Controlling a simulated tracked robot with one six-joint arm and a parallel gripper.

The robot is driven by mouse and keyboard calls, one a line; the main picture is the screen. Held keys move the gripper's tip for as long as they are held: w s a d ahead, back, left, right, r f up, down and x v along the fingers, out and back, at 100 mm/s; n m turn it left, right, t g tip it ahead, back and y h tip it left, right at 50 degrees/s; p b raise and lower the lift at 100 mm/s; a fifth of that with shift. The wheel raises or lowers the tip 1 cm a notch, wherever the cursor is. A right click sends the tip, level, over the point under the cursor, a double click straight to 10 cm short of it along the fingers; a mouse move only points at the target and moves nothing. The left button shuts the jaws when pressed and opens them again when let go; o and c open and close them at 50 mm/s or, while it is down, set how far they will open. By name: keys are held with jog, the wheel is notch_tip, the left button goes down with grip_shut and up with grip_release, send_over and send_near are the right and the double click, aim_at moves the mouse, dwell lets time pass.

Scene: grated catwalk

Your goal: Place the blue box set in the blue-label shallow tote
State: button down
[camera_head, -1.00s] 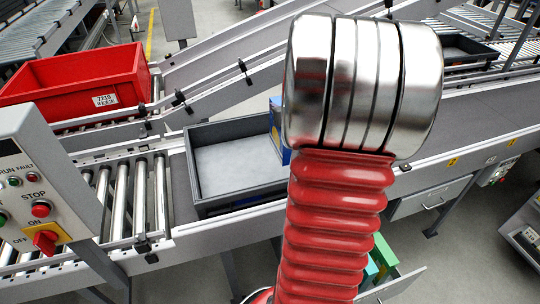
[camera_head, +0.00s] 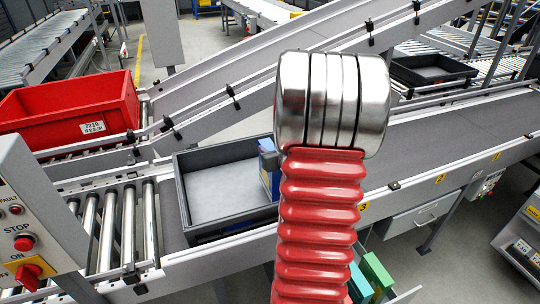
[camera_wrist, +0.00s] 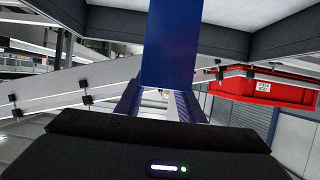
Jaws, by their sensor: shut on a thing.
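A blue box (camera_head: 268,181) shows just left of my red and silver arm in the head view, over the right end of a shallow dark grey tote (camera_head: 178,200). My arm hides part of the box and that end of the tote; I cannot tell if the box touches it.
A red tote (camera_head: 70,112) stands on the left, near a control panel (camera_head: 25,230) with a stop button. Another shallow dark tote (camera_head: 432,72) lies on the far conveyor. Metal rollers (camera_head: 125,220) lie left of the near tote. A sloped conveyor rail (camera_head: 300,70) runs behind.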

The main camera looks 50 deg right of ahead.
jog(key=shift+f, duration=1.2)
jog(key=c, duration=1.2)
grip_release()
jog(key=v, duration=1.2)
jog(key=shift+w, duration=0.1)
